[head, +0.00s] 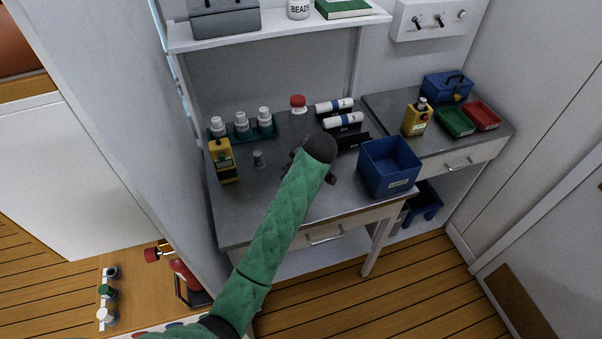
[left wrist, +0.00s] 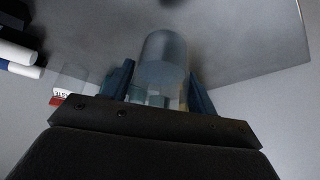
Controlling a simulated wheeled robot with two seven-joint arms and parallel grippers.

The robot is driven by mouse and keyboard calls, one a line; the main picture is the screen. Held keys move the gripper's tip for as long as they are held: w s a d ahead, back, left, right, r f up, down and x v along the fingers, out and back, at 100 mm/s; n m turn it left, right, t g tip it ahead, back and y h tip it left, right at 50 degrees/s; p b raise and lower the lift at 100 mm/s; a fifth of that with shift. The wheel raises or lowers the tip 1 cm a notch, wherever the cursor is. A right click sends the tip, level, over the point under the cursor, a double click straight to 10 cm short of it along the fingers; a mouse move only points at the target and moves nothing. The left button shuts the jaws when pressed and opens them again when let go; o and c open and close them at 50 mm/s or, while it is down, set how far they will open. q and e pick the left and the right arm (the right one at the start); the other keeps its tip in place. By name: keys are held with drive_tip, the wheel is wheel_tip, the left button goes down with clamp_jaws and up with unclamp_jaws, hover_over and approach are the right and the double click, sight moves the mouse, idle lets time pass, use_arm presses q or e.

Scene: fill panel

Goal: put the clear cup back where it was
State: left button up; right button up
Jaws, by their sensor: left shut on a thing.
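My left arm in its green sleeve reaches over the grey metal bench (head: 285,205). My left gripper (head: 311,164) is over the middle of the bench, its dark wrist covering what it holds in the head view. In the left wrist view, the clear cup (left wrist: 166,60) stands out between the two blue fingers of the gripper (left wrist: 161,90), which are shut on it. The cup looks empty, and I cannot tell whether it touches the bench. My right gripper is in neither view.
A red-lidded jar (head: 298,104) and white rolls (head: 343,121) are behind. A blue bin (head: 388,168) is right. The front bench is clear.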

use_arm(q)
drive_tip(key=shift+w+d+f+p, duration=0.2)
drive_tip(key=shift+w+d+f, duration=0.15)
drive_tip(key=shift+d, duration=0.15)
drive_tip(key=shift+w+d+f+p, duration=0.2)
drive_tip(key=shift+w+d+f, duration=0.1)
drive_tip(key=shift+d, duration=0.2)
wheel_tip(320, 180, down, 3)
drive_tip(key=p, duration=0.2)
drive_tip(key=shift+f+p, duration=0.1)
drive_tip(key=shift+p, duration=0.2)
drive_tip(key=shift+f, duration=0.5)
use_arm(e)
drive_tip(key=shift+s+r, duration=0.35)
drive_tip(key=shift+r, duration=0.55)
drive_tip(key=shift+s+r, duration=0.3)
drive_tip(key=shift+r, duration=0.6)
use_arm(q)
drive_tip(key=o, duration=1.1)
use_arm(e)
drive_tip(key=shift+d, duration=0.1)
use_arm(q)
drive_tip(key=shift+w+r, duration=0.15)
drive_tip(key=shift+r, duration=0.05)
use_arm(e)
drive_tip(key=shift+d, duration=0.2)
